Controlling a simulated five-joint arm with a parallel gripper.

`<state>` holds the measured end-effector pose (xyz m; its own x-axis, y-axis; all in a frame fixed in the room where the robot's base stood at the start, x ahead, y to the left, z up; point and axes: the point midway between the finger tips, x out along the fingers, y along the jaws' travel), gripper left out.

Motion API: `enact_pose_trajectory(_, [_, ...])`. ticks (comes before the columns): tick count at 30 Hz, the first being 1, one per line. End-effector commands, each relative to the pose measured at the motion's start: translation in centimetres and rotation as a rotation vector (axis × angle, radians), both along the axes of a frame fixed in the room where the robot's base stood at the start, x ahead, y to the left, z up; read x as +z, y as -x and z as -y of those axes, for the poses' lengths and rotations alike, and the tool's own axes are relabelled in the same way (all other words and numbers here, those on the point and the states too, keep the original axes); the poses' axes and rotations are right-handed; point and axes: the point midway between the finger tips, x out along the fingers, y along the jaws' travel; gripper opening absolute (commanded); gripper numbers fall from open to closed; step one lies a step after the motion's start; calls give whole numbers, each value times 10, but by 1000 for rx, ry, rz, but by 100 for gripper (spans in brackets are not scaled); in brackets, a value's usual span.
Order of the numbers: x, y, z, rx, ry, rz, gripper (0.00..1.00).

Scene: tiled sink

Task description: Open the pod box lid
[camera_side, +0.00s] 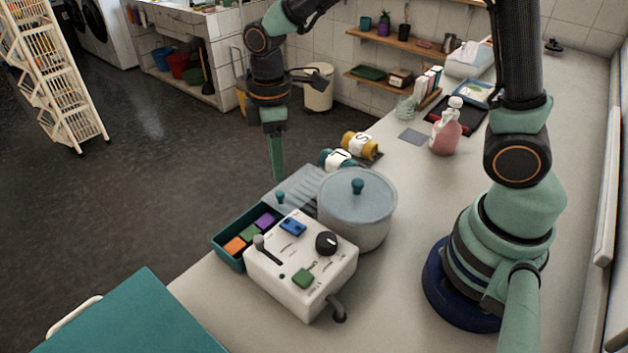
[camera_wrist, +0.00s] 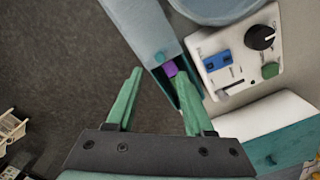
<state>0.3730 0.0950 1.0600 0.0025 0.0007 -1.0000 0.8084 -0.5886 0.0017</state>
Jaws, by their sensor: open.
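The teal pod box (camera_side: 219,248) stands behind the white control box, with orange, green and purple pods showing in its uncovered near part. Its grey ribbed lid (camera_side: 308,186) extends beyond the pods toward the pot, with a small teal knob (camera_side: 280,196) at its near end. In the wrist view, the lid (camera_wrist: 140,22), its knob (camera_wrist: 160,57) and a purple pod (camera_wrist: 171,69) show. My gripper (camera_side: 277,179) is above the knob in the side view. In the wrist view, my gripper (camera_wrist: 158,74) is open and empty, its right finger overlapping the box opening.
A white control box (camera_side: 312,258) with a black dial and levers stands close in front. A grey lidded pot (camera_side: 352,210) stands right of the lid. Two jars (camera_side: 338,159) lie beyond it. A soap bottle (camera_side: 446,130) stands farther back.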

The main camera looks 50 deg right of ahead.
Motion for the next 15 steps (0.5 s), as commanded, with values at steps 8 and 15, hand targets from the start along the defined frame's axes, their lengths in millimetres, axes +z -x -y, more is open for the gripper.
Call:
enact_pose_trajectory(8, [42,0,0,0,0,1,53])
enact_pose_trajectory(15, [50,0,0,0,0,0,53])
